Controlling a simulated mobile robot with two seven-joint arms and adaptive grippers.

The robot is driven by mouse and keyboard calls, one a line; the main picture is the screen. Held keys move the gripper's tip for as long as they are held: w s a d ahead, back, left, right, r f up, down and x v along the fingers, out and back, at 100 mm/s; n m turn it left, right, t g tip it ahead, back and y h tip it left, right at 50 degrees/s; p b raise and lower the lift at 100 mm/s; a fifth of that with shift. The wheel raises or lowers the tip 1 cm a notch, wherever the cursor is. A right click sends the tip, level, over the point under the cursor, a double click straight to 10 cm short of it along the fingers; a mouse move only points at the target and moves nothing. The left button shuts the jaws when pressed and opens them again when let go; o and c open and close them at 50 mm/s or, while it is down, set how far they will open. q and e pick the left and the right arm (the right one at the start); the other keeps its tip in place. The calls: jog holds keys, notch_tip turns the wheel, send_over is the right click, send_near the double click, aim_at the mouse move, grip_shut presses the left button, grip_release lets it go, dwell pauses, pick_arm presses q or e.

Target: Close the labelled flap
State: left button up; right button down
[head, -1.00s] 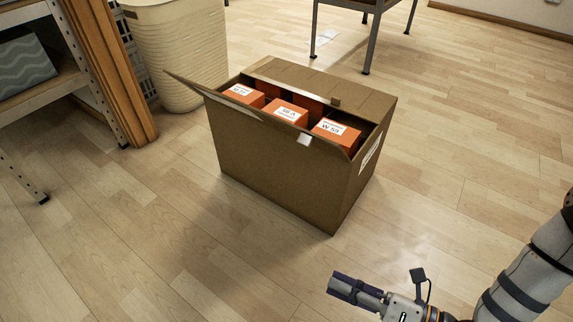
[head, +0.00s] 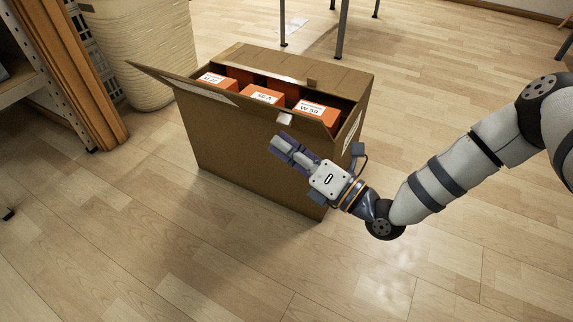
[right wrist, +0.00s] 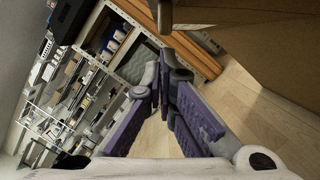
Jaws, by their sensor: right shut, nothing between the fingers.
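A brown cardboard box (head: 240,165) stands on the floor, its top partly open. The far flap (head: 290,67) lies folded inward over the back. Orange packs with white labels (head: 262,97) show inside. My right gripper (head: 285,148) is shut and empty, in front of the box's near side below the flap's right end. I cannot tell whether it touches. My left gripper is out of view.
A cream woven basket (head: 145,50) stands behind the box at left, beside a wooden shelf post (head: 85,85). Metal furniture legs (head: 341,30) stand behind. The floor (head: 220,270) in front is clear.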

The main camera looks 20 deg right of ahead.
jog(key=shift+w+d+r, duration=0.15)
jog(key=shift+d+r, duration=0.05)
jog(key=shift+d, duration=0.05)
